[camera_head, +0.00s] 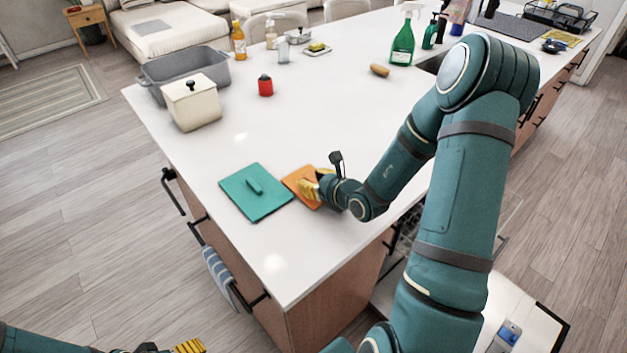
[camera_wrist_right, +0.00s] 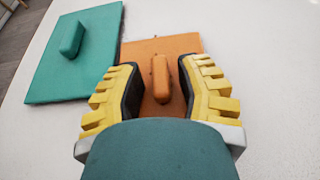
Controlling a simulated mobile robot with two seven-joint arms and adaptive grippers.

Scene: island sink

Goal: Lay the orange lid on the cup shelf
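The orange lid (camera_head: 293,179) lies flat on the white island counter, just right of a teal lid. It is a flat square with a raised bar handle, clear in the right wrist view (camera_wrist_right: 160,55). My right gripper (camera_head: 318,180) is over the lid. In the right wrist view its yellow fingers (camera_wrist_right: 161,85) are open, one on each side of the handle, with gaps to it. My left gripper (camera_head: 190,346) shows only partly at the bottom edge, away from the counter; its opening is unclear. I cannot identify the cup shelf for sure.
The teal lid (camera_head: 262,203) lies close beside the orange one. A cream canister (camera_head: 193,106), grey tub (camera_head: 160,68) and red jar (camera_head: 265,86) stand farther back. A green spray bottle (camera_head: 403,45) is near the sink. Mid-counter is clear. Below the counter's right side, a pale open surface (camera_head: 535,327) shows.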

